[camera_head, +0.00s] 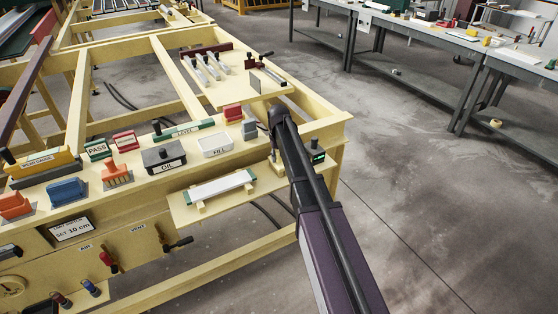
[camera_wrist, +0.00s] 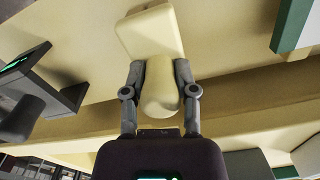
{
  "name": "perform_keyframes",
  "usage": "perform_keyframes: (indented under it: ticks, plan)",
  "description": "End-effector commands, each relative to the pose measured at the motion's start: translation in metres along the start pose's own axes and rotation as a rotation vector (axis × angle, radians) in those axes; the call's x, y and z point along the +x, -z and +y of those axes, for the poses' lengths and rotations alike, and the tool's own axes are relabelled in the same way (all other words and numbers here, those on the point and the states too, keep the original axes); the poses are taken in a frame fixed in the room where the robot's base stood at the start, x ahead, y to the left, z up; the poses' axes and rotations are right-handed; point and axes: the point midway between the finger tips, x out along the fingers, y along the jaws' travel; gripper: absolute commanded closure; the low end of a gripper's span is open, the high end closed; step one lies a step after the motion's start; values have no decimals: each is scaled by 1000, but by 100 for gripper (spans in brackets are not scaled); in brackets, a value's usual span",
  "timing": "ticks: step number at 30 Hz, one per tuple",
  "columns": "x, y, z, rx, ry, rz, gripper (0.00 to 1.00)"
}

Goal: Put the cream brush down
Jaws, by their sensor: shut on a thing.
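The cream brush shows in the wrist view as a rounded handle (camera_wrist: 159,92) with a wider pale block (camera_wrist: 150,32) beyond it. My gripper (camera_wrist: 160,72) is shut on the handle, one grey finger on each side. In the head view the brush (camera_head: 275,164) is small and partly hidden by my gripper, above the narrow cream side shelf (camera_head: 190,213). It is between the green-ended white strip and the dark device with a green display. I cannot tell whether its block touches the shelf.
The white strip with green ends (camera_head: 221,187) lies left of the brush, the dark device (camera_head: 315,153) right. Behind are the FILE tray (camera_head: 216,146), a grey block (camera_head: 249,130) and the OIL box (camera_head: 164,158). A little bare shelf shows around the brush.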

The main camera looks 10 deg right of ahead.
Motion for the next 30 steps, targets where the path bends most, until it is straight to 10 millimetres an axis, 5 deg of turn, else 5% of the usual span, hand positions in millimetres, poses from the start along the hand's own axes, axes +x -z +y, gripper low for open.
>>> perform_keyframes:
  ticks: [13,14,17,30]
  plan:
    - [4,0,0,0,0,0,100]
    - [3,0,0,0,0,0,54]
    - [2,0,0,0,0,0,28]
    - [2,0,0,0,0,0,28]
